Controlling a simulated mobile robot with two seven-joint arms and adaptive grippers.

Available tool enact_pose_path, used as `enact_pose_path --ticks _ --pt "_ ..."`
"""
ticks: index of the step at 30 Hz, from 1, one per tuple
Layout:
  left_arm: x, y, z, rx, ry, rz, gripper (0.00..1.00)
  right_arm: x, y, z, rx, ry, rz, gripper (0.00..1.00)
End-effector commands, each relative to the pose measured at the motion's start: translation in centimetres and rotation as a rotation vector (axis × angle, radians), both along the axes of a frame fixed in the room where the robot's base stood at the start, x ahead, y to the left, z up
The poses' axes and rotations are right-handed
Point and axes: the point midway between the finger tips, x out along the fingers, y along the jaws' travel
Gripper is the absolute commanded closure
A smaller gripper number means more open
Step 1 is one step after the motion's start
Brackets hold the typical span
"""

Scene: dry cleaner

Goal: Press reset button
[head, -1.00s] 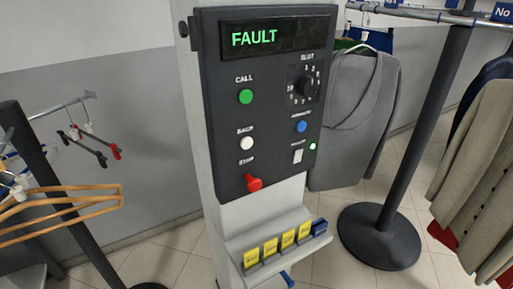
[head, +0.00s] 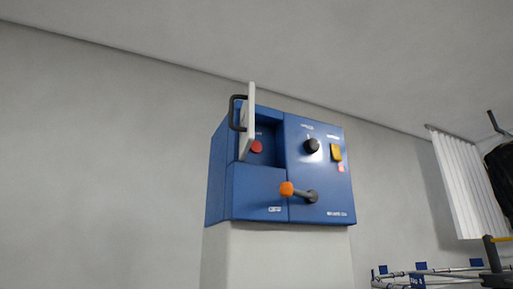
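A blue control box (head: 265,168) stands on a pale column (head: 278,258) in the middle of the head view. A white cover (head: 247,122) with a black handle (head: 236,113) stands open at its upper left. A round red button (head: 257,147) shows in the recess beside the cover. The label near it is too small to read, so I cannot tell if it is the reset button. Neither gripper is in view.
A plain grey wall (head: 100,150) is behind the box. A white pleated curtain (head: 467,180) hangs at the right, with dark clothing (head: 500,180) at the edge. A metal rail with blue tags (head: 421,272) runs along the lower right.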

Motion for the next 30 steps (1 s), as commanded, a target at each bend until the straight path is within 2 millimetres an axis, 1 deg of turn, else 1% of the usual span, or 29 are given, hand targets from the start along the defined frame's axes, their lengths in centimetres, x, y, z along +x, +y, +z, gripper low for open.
enact_pose_path --ticks 8,9,10,30 --pt "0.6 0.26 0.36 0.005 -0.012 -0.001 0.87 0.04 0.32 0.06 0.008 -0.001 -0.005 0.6" --pt "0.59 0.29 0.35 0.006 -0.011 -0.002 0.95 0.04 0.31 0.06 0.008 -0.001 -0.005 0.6" --pt "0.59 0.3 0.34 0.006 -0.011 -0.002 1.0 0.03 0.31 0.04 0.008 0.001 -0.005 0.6" --pt "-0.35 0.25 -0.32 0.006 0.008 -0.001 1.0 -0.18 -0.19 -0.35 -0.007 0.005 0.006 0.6"
